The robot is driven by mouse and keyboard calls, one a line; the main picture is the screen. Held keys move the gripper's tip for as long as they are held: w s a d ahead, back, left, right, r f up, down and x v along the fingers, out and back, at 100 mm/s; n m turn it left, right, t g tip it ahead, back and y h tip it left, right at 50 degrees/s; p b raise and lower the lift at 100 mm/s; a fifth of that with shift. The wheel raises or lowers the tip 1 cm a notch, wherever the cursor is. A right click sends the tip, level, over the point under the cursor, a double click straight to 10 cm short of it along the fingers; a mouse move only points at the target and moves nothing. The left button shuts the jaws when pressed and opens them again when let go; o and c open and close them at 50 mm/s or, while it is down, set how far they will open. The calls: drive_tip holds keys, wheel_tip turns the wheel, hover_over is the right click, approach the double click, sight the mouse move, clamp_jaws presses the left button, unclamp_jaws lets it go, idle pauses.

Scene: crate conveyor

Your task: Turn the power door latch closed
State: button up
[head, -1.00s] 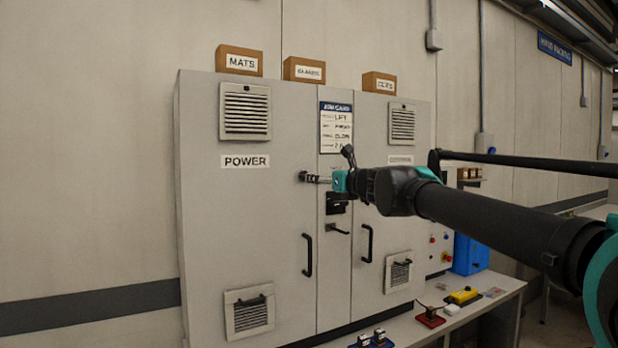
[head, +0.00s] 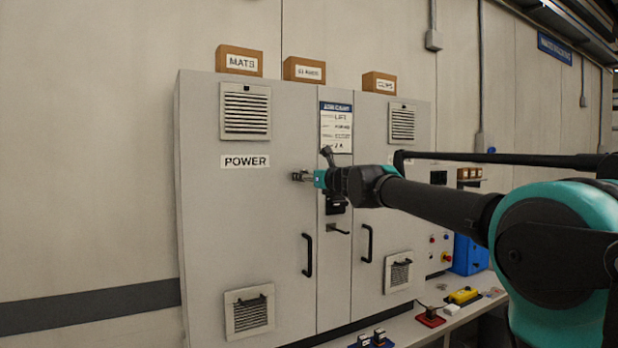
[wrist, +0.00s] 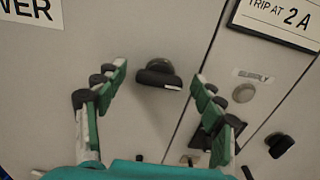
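The POWER door (head: 235,220) is the grey left door of the cabinet and looks shut. Its latch (wrist: 158,74) is a black knob with a pale mark on its bar, which lies roughly crosswise in the wrist view. My gripper (wrist: 160,84) is open, with its green-padded fingers on either side of the latch in that view. The latch looks a little beyond the fingertips, and I see no contact.
A second black knob (wrist: 280,145) is on the right door, and a SUPPLY fitting (wrist: 243,92) is on the middle strip. Black door handles (head: 307,255) stick out below. Boxes (head: 240,62) stand on the cabinet, and a bench (head: 420,322) with small items is at lower right.

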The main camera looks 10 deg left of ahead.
drive_tip(key=c, duration=1.1)
drive_tip(key=shift+c, duration=0.2)
drive_tip(key=shift+n, duration=0.3)
drive_tip(key=shift+s+a+f+n, duration=0.1)
drive_tip(key=shift+n, duration=4.2)
drive_tip(key=shift+f+n, duration=0.1)
drive_tip(key=shift+n, duration=4.2)
